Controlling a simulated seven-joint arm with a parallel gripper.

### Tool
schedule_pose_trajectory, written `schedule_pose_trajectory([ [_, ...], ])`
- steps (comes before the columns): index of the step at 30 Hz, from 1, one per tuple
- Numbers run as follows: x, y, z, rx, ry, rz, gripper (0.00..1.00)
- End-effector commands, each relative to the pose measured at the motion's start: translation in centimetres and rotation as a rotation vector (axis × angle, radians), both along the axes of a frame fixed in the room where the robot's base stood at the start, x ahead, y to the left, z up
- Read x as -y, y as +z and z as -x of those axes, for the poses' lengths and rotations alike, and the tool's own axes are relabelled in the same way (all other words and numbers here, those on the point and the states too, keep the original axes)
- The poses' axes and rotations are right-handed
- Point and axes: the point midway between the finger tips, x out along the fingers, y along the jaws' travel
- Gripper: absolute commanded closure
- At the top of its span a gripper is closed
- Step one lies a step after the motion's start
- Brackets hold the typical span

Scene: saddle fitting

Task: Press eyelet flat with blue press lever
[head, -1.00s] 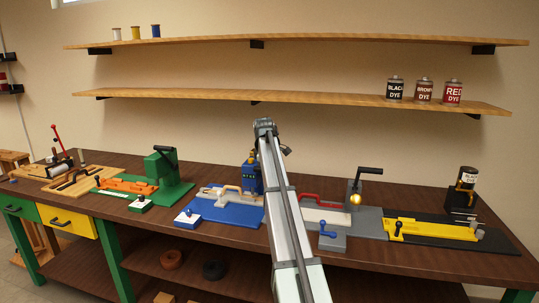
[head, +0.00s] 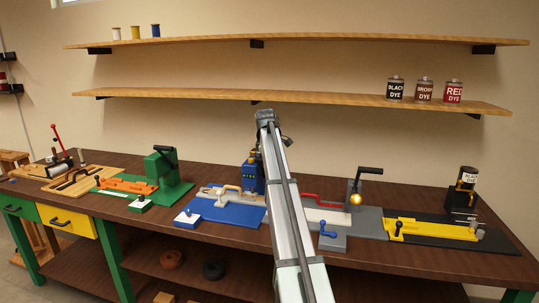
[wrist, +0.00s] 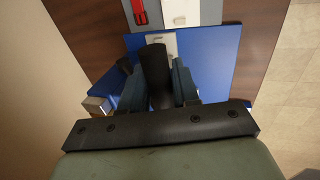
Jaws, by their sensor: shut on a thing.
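The blue press (head: 252,176) stands at the back of its blue base plate (head: 228,210), near the middle of the bench in the head view. The plate also shows in the wrist view (wrist: 222,62). In the wrist view my gripper (wrist: 160,88) is shut on a black lever handle (wrist: 155,62), with one blue-grey finger on each side. In the head view my arm hides the gripper and the lever handle. The eyelet cannot be made out.
A green press station (head: 160,178) stands to the left. A grey station with a red handle (head: 322,198) and a yellow fixture (head: 430,229) stand to the right. Shelves (head: 300,99) hang above.

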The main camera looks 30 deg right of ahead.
Motion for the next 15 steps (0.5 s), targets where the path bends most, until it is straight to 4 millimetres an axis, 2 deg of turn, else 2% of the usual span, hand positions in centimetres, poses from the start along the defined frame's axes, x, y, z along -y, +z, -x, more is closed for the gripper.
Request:
schedule_pose_trajectory([
  [15, 1.1, 1.5, -0.8, -0.002, -0.003, 0.003, 0.87],
])
